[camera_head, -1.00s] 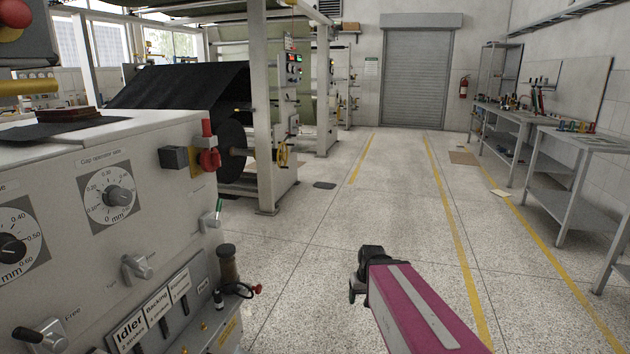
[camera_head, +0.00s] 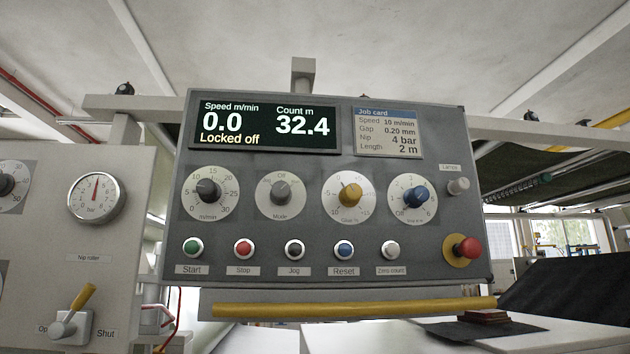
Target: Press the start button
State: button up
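The start button (camera_head: 193,248) is a green round button in a metal ring, above a "Start" label. It is at the left end of the button row on the grey control panel (camera_head: 320,175). The display (camera_head: 263,125) reads speed 0.0 m/min, count 32.4 m and "Locked off". The job card (camera_head: 387,132) lists speed 10 m/min, gap 0.20 mm, nip 4 bar and length 2 m. My gripper does not show in the current view.
Beside the start button are the red stop (camera_head: 243,249), jog (camera_head: 294,250), blue reset (camera_head: 344,250) and zero count (camera_head: 391,250) buttons. A red mushroom button (camera_head: 468,248) sits at lower right. A yellow bar (camera_head: 355,307) runs below. A pressure gauge (camera_head: 96,197) and Open/Shut lever (camera_head: 75,309) are at left.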

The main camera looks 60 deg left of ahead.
aim_at(192, 247)
jog(key=u, duration=2.9)
